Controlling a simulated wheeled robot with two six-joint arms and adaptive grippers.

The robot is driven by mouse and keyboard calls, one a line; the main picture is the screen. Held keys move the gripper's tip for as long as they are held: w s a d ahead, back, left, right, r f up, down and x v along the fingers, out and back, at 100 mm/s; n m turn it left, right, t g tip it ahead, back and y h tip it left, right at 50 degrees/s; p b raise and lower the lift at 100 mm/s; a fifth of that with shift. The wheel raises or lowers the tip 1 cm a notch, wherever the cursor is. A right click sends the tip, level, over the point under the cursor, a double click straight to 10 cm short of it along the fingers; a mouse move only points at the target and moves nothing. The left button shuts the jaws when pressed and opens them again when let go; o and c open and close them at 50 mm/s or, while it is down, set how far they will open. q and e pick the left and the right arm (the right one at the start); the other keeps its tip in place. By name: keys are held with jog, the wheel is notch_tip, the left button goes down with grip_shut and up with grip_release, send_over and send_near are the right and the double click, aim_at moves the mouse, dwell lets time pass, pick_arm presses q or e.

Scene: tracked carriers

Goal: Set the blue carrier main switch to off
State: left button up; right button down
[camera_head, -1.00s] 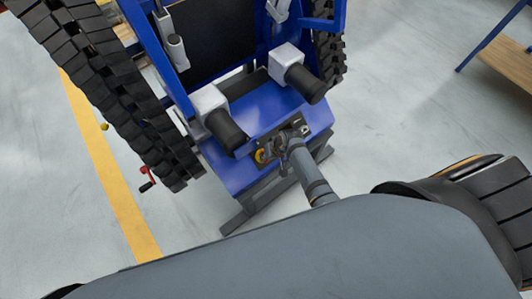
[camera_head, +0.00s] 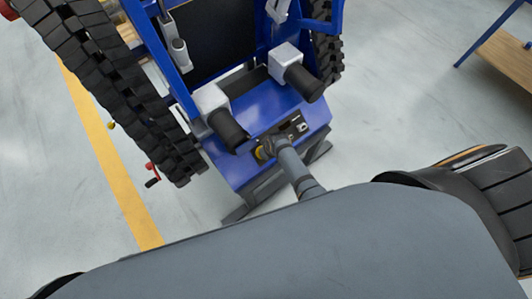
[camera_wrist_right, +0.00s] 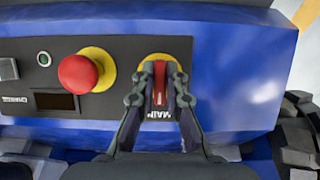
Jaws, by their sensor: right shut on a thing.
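The blue carrier (camera_head: 245,110) stands ahead of me, with a dark control panel (camera_head: 298,125) on its near face. In the right wrist view the main switch (camera_wrist_right: 159,84) is a red handle on a yellow plate, above a label reading MAIN that appears upside down. The handle points up and down in that picture. My right gripper (camera_wrist_right: 159,75) has its fingers on both sides of the red handle and is shut on it. In the head view my right gripper (camera_head: 267,148) is at the panel's left end and covers the switch. My left gripper is not in view.
A red emergency button (camera_wrist_right: 80,74) on a yellow base sits left of the switch in the wrist view, beside a small display (camera_wrist_right: 55,102) and a green light (camera_wrist_right: 44,58). Two black cylinders (camera_head: 228,128) (camera_head: 304,83) jut out above the panel.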

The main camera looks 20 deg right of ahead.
jog(key=c, duration=1.4)
grip_release()
jog(key=v, duration=1.2)
jog(key=s+d+f+m+g+h, duration=0.1)
jog(key=s+d+f, duration=0.2)
jog(key=s+f, duration=0.6)
jog(key=s+d+f+m, duration=0.1)
jog(key=s+d+f, duration=0.35)
jog(key=f, duration=0.85)
jog(key=s+d+f+m, duration=0.1)
jog(key=s+d+f, duration=0.2)
jog(key=s, duration=0.6)
jog(key=s+d+f+g+h, duration=0.1)
jog(key=s+d+f, duration=0.2)
jog(key=s, duration=0.6)
jog(key=shift+f+m, duration=0.4)
jog(key=shift+f, duration=0.15)
